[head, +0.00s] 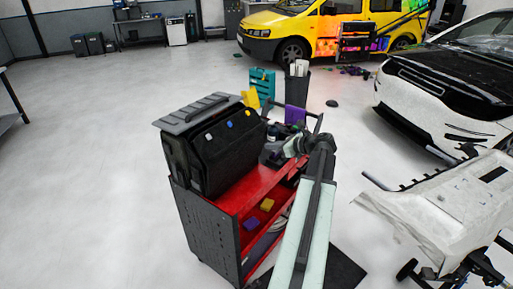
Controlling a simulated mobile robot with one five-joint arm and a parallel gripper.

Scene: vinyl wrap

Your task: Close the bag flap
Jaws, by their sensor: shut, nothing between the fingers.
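The black bag (213,155) stands on a red cart at the picture's centre left. Its grey flap (192,113) shows at the top as a flat panel with a raised bar, and its left end sticks out past the bag's side. I cannot tell how far the flap stands open. Small blue and yellow pieces show along the bag's upper front. My gripper (272,153) is at the bag's right end, small and dark against it. It is shut and empty. Whether it touches the bag is unclear.
A dark bin (296,90) stands behind. The floor at left is clear.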

